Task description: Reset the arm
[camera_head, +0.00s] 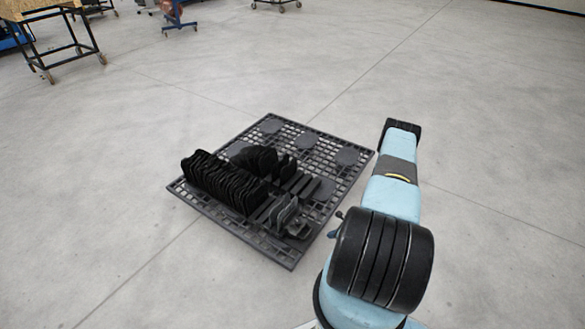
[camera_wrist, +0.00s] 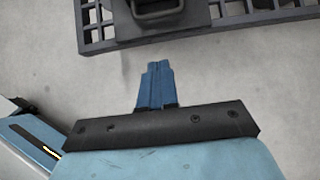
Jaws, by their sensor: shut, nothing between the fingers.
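My gripper (camera_wrist: 157,84) shows in the wrist view as two blue fingers pressed together, with nothing between them. It points toward the edge of a dark grey pallet (camera_wrist: 97,34), with bare floor between them in the picture. In the head view my blue and black arm (camera_head: 392,190) is folded at the right, beside the pallet (camera_head: 255,130).
Black curved parts (camera_head: 222,182) stand in a row on the pallet, and several more stand near its front corner. A wheeled wooden-topped table (camera_head: 42,12) is at the back left. A blue stand (camera_head: 177,18) is farther back. The concrete floor around the pallet is clear.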

